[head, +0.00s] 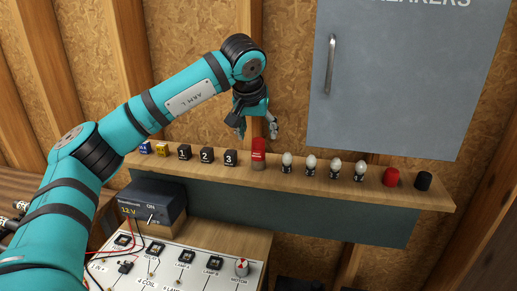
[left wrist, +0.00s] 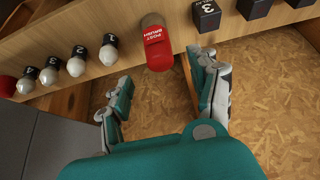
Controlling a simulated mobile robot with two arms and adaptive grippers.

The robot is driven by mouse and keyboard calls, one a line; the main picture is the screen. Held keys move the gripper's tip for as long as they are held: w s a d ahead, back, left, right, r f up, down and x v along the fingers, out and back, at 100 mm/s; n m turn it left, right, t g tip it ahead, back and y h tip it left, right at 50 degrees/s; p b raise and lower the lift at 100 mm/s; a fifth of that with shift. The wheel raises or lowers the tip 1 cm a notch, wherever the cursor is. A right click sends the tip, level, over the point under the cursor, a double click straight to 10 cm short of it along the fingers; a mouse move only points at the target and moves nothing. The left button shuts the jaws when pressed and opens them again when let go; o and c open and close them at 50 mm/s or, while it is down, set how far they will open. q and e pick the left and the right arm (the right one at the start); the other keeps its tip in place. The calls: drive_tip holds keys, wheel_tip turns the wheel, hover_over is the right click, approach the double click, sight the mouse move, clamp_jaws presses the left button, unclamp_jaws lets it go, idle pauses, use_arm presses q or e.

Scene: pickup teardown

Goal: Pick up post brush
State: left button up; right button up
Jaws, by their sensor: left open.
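The post brush (head: 259,149) is a red piece with a paler lower part, standing on the wooden shelf between the block marked 3 and the row of bulbs. In the left wrist view the post brush (left wrist: 157,46) shows its label "POST BRUSH" and lies just beyond the space between the fingertips. My left gripper (head: 257,130) is open and empty, pointing down, above and behind the brush. In the left wrist view its fingers (left wrist: 163,85) are spread wide, apart from the brush. My right gripper is not in view.
On the shelf (head: 330,185) stand numbered black blocks (head: 206,155) to the left, several bulbs (head: 311,163), and red and black caps (head: 392,178) to the right. A grey cabinet (head: 405,85) hangs above right. A power supply (head: 152,202) and a white circuit board (head: 180,268) are below.

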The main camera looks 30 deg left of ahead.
sight(258, 140)
use_arm(q)
drive_tip(key=shift+f, duration=0.15)
drive_tip(key=shift+a+f+p, duration=0.1)
drive_tip(key=shift+f+p, duration=0.2)
drive_tip(key=shift+p, duration=0.15)
drive_tip(key=p+x, duration=0.1)
drive_tip(key=x, duration=0.2)
drive_tip(key=shift+f+p, duration=0.3)
drive_tip(key=shift+f, duration=0.1)
drive_tip(key=shift+w+a+f, duration=0.1)
drive_tip(key=shift+w+f, duration=0.15)
drive_tip(key=shift+f, duration=0.1)
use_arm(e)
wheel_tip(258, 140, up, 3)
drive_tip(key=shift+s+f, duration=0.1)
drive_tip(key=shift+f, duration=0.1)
use_arm(q)
drive_tip(key=shift+s, duration=0.1)
drive_tip(key=shift+c, duration=0.4)
drive_tip(key=shift+r, duration=0.1)
drive_tip(key=shift+c, duration=1.1)
clamp_jaws()
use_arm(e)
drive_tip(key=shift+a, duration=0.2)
use_arm(q)
drive_tip(key=shift+r, duration=0.1)
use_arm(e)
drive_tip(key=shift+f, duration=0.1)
